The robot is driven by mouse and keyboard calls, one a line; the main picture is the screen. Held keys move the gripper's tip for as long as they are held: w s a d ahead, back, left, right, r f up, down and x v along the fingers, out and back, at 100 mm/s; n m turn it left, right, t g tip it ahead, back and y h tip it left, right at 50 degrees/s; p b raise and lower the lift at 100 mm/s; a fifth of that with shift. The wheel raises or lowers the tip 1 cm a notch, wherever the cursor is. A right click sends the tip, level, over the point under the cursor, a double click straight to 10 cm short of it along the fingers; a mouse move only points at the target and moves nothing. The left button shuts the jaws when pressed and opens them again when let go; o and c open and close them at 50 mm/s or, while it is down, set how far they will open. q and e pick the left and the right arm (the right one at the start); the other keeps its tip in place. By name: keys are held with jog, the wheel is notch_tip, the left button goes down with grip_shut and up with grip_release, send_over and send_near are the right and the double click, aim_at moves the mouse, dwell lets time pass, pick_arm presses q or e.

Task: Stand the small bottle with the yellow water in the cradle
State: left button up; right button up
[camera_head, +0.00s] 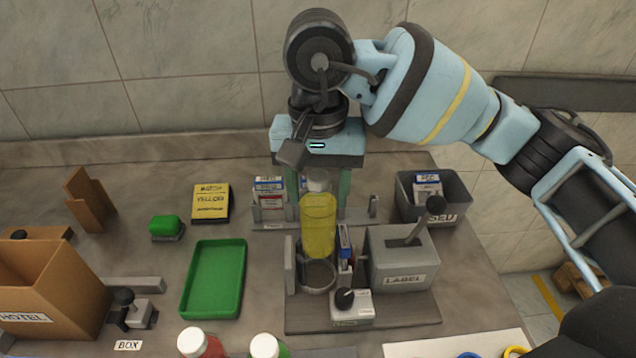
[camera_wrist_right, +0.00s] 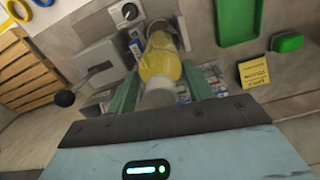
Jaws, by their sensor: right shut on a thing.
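The small bottle with yellow water (camera_head: 318,226) is upright in the head view, with its white cap up between my fingers. My right gripper (camera_head: 318,188) is shut on it near the top, with a green finger on each side. The bottle also shows in the right wrist view (camera_wrist_right: 160,62) between the fingers (camera_wrist_right: 160,90). The cradle, a round grey ring (camera_head: 318,278) on a dark base plate, is just below and in front of the bottle. The bottle's foot overlaps the ring's back edge in the picture; it appears above the ring. My left gripper is not in view.
A grey LABEL box with a lever (camera_head: 404,262) stands close right of the cradle, and a small knobbed block (camera_head: 351,308) in front. A rack of small boxes (camera_head: 269,208) is behind. A green tray (camera_head: 214,280) lies left. A grey bin (camera_head: 434,200) is back right.

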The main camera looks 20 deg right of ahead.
jog(key=shift+f, duration=0.6)
jog(key=shift+f+b, duration=0.45)
jog(key=shift+f, duration=0.05)
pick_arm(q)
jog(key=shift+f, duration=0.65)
pick_arm(e)
jog(key=shift+f+b, duration=0.6)
jog(key=shift+f, duration=0.55)
jog(key=shift+f+b, duration=0.6)
jog(key=shift+f, duration=0.65)
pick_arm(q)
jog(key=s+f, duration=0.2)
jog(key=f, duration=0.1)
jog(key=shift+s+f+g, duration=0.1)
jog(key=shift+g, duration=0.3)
